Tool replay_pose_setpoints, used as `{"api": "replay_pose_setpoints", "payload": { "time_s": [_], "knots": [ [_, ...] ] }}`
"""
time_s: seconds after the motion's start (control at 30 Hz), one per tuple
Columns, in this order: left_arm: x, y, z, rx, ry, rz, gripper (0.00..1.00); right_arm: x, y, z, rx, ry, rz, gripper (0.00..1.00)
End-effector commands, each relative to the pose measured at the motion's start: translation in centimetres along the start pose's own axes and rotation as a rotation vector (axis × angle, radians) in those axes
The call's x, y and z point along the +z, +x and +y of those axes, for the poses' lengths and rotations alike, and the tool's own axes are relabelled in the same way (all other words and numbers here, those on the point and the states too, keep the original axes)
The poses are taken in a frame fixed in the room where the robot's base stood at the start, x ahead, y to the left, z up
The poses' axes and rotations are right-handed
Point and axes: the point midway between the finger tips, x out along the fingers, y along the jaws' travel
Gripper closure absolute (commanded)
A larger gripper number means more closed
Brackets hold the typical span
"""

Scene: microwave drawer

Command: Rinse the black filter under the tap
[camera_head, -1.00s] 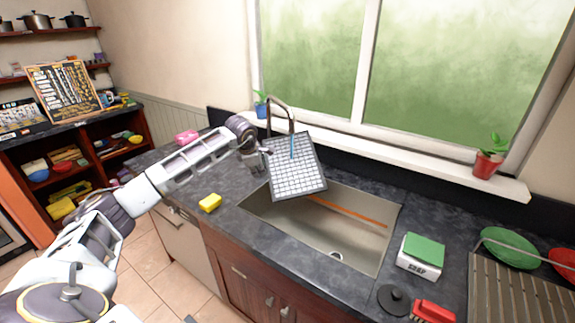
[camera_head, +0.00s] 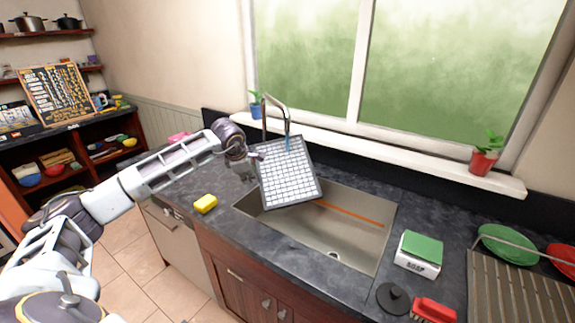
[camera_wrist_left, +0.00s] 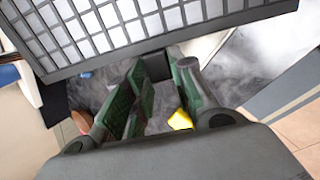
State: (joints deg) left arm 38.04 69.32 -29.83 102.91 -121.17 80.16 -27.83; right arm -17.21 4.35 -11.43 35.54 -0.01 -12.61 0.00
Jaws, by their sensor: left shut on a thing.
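The black filter (camera_head: 290,177) is a flat dark-framed panel with a pale grid. It is tilted over the left part of the sink (camera_head: 345,236), under the tap (camera_head: 281,103). A short blue streak of water (camera_head: 287,143) shows between the spout and the filter's upper part. My left gripper (camera_head: 251,164) is shut on the filter's left edge. In the left wrist view the filter (camera_wrist_left: 150,22) fills the top, and the gripper's green-padded fingers (camera_wrist_left: 150,95) meet its near edge. My right gripper is not in view.
A yellow sponge (camera_head: 205,204) lies on the counter left of the sink. A soap box with a green top (camera_head: 420,254), a black round lid (camera_head: 393,298) and a red brush (camera_head: 433,311) lie right of it. An orange strip (camera_head: 350,214) lies in the sink.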

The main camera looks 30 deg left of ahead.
Motion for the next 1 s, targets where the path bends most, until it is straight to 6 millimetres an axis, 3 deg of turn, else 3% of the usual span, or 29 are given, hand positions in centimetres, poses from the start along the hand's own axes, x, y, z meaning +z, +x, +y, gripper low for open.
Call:
{"api": "replay_pose_setpoints", "payload": {
  "time_s": [0.5, 1.0],
  "knots": [
    [-0.9, -1.1, -1.9, 0.002, 0.001, 0.000, 1.00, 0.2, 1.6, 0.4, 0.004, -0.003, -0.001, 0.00],
    [-0.9, -1.2, -1.9, 0.001, 0.000, 0.000, 1.00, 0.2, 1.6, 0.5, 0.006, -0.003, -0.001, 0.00]
  ]
}}
